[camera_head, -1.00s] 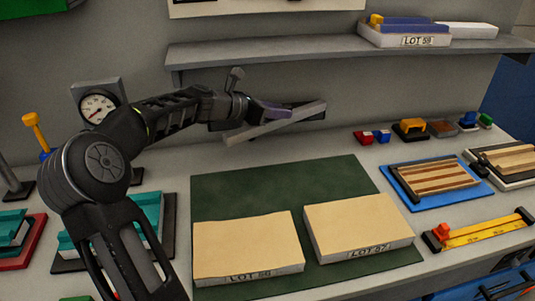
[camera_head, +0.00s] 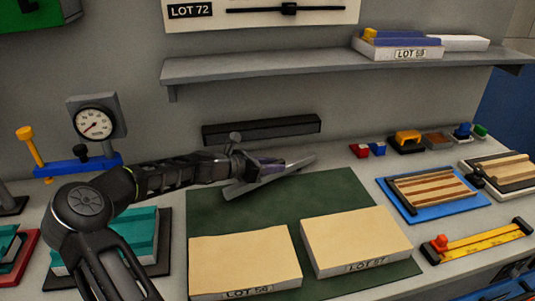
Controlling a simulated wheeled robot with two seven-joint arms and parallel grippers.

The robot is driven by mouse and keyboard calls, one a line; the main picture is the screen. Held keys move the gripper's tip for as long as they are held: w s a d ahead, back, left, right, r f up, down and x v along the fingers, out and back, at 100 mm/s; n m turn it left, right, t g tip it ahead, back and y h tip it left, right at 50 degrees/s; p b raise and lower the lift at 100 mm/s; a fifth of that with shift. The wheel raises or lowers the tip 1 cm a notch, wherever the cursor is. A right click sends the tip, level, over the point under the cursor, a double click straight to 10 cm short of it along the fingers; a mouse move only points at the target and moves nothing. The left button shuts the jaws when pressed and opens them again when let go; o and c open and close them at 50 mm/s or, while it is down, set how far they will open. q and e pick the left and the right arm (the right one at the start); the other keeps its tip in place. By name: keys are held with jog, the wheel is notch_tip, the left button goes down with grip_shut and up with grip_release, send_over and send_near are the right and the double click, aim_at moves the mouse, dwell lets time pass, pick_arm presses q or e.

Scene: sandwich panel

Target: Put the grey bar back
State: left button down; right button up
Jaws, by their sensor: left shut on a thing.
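The grey bar (camera_head: 262,184) is a long, flat, light grey strip. My left gripper (camera_head: 272,166) is shut on it near its middle. The bar is tilted, with its right end higher in the picture, and it shows over the back part of the green mat (camera_head: 210,212); I cannot tell its exact height. A dark, long holder (camera_head: 262,130) is on the back wall, behind and above the bar. My right gripper is not in view.
Panels LOT 56 (camera_head: 245,262) and LOT 57 (camera_head: 355,240) lie on the mat's front part. A gauge (camera_head: 94,123) stands at the left. A shelf (camera_head: 320,63) runs above. A striped board on a blue tray (camera_head: 433,192) and a yellow level (camera_head: 480,240) lie at the right.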

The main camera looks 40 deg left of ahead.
pick_arm(q)
jog(key=shift+w+a+r+p, duration=0.15)
jog(key=shift+w+a+r, duration=0.05)
jog(key=shift+w+a, duration=0.65)
jog(key=shift+w+a+r+p, duration=0.15)
jog(key=shift+w+a, duration=0.5)
jog(key=shift+a, duration=0.3)
jog(key=shift+w+a+p, duration=0.4)
jog(key=shift+w+a, duration=0.6)
jog(key=shift+a, duration=0.2)
jog(key=shift+a+f, duration=0.1)
jog(key=shift+f, duration=0.5)
jog(key=c, duration=1.6)
grip_release()
jog(key=shift+f, duration=0.25)
jog(key=o, duration=0.4)
jog(key=shift+o, duration=0.2)
